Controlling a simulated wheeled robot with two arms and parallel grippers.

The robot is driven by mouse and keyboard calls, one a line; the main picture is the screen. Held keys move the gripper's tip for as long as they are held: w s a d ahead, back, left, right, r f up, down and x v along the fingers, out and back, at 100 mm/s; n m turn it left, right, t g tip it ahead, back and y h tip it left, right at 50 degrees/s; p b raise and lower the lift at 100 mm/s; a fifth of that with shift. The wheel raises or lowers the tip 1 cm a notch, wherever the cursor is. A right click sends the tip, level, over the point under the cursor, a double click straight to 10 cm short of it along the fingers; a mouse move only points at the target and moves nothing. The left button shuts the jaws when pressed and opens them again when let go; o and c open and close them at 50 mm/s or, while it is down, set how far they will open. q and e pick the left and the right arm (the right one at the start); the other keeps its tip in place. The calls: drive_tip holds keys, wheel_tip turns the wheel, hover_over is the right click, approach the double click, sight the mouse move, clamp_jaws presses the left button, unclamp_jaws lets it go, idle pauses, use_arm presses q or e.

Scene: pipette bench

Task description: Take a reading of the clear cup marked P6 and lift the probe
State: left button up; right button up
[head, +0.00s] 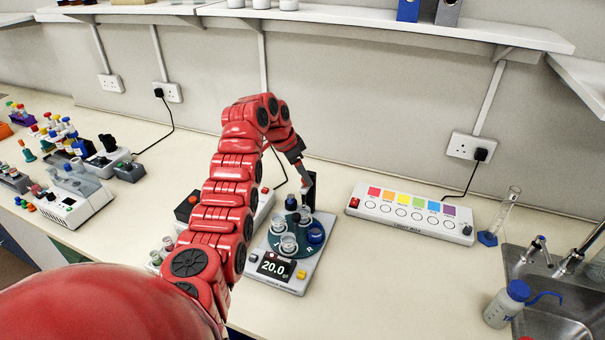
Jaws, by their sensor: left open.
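A grey meter (274,283) with a display reading about 20.0 stands on the bench in the head view. No P6 mark is readable at this size. A black upright part (309,188) stands behind the plate; I cannot make out the probe itself. My left gripper (304,184) is open, pointing down at the back of the plate beside the black part; contact cannot be told. My right gripper is out of view.
A light box (411,214) with coloured squares lies right of the meter. A glass cylinder (502,214), a wash bottle (507,304) and a sink (550,300) are further right. Racks and devices (70,196) crowd the left. Bench in front of the light box is clear.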

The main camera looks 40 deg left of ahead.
use_arm(q)
drive_tip(key=b+v, duration=0.1)
drive_tip(key=v, duration=1.6)
drive_tip(key=shift+r+b, duration=0.2)
drive_tip(key=shift+b, duration=0.15)
drive_tip(key=shift+w, duration=0.1)
